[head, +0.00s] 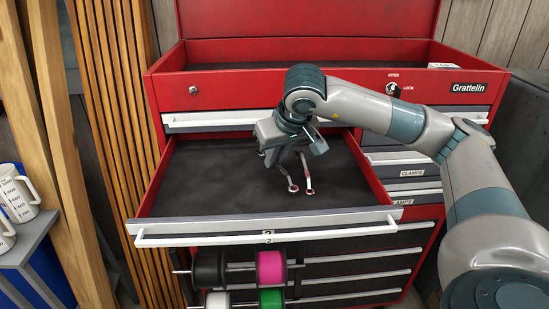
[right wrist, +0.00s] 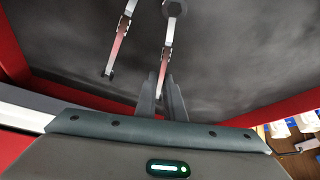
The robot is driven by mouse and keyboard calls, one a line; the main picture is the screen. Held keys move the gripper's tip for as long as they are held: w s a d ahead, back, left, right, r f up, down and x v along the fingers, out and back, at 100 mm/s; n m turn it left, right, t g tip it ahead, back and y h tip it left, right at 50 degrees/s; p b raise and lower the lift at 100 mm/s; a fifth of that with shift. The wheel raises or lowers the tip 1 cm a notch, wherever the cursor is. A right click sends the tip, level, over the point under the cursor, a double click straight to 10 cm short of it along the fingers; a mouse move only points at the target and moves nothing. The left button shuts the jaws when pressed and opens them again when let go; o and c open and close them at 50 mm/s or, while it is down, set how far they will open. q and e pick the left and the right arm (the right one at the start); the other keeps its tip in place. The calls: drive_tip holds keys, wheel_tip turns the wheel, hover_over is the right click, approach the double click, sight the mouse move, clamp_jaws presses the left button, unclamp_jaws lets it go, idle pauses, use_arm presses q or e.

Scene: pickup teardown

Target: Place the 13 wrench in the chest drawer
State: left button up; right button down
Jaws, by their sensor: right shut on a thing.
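My right gripper (head: 289,160) is over the open chest drawer (head: 200,180), pointing down into it. It is shut on a red-and-silver wrench (right wrist: 168,45), whose near end is between the fingers (right wrist: 162,98) in the right wrist view. In the head view this seems to be the left wrench (head: 284,176), with its ring end lowest. A second similar wrench (head: 308,178) is beside it and shows left of the fingers in the right wrist view (right wrist: 120,42). I cannot read a size on either wrench. My left gripper is not in view.
The drawer's dark floor is otherwise clear. The red tool chest (head: 240,80) has closed drawers on the right and below. Spools, including a pink one (head: 271,268), hang below the drawer front. White mugs (head: 18,196) stand on a bench at the left.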

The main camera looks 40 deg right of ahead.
drive_tip(key=c, duration=1.9)
unclamp_jaws()
drive_tip(key=shift+o, duration=0.2)
drive_tip(key=shift+r, duration=0.1)
drive_tip(key=shift+r+p, duration=0.7)
drive_tip(key=shift+p, duration=0.3)
drive_tip(key=d+b+v, duration=0.1)
drive_tip(key=b+v, duration=0.2)
drive_tip(key=v, duration=0.8)
drive_tip(key=shift+s+a+r, duration=0.2)
drive_tip(key=shift+a+r, duration=0.1)
drive_tip(key=shift+a, duration=0.2)
